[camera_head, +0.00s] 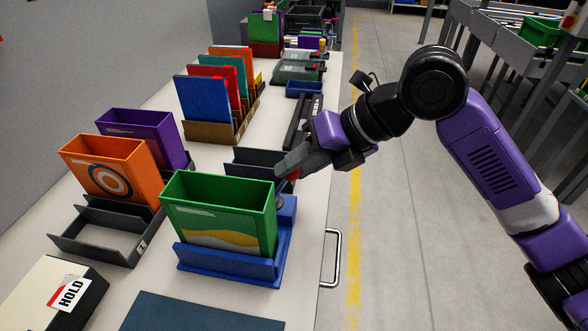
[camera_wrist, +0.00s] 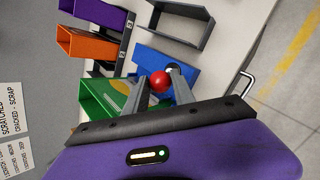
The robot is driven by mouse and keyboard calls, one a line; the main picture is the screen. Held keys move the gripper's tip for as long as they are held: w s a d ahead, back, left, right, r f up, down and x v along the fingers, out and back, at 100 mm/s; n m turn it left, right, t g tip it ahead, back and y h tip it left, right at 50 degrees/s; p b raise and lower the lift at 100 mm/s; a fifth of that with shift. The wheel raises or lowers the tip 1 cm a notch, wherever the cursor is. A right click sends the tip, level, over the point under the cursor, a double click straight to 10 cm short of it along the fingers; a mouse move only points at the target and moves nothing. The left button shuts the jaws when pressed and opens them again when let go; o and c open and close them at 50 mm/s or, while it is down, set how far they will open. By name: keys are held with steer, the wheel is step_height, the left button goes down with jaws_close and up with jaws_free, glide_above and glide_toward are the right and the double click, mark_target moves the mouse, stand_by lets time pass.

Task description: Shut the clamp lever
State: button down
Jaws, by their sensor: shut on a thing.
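The clamp lever's red ball knob (camera_wrist: 159,82) sits between my gripper's two fingertips in the wrist view. In the head view only a sliver of the red knob (camera_head: 293,174) shows beside the fingers. My gripper (camera_head: 284,172) is shut on this knob, at the back right corner of the blue fixture (camera_head: 225,264). An open-topped green box (camera_head: 215,220) stands upright in the fixture; it also shows in the wrist view (camera_wrist: 95,95). The lever's arm is mostly hidden by my fingers.
An orange box (camera_head: 110,172) and a purple box (camera_head: 150,138) stand to the left. A black box with a HOLD label (camera_head: 68,292) is at front left. A metal handle (camera_head: 333,258) juts from the bench's right edge.

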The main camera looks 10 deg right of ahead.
stand_by(0.3)
steer(key=c, duration=1.1)
jaws_free()
steer(key=shift+o, duration=0.2)
steer(key=v, duration=0.7)
steer(key=shift+d+r, duration=0.3)
steer(key=shift+s, duration=0.15)
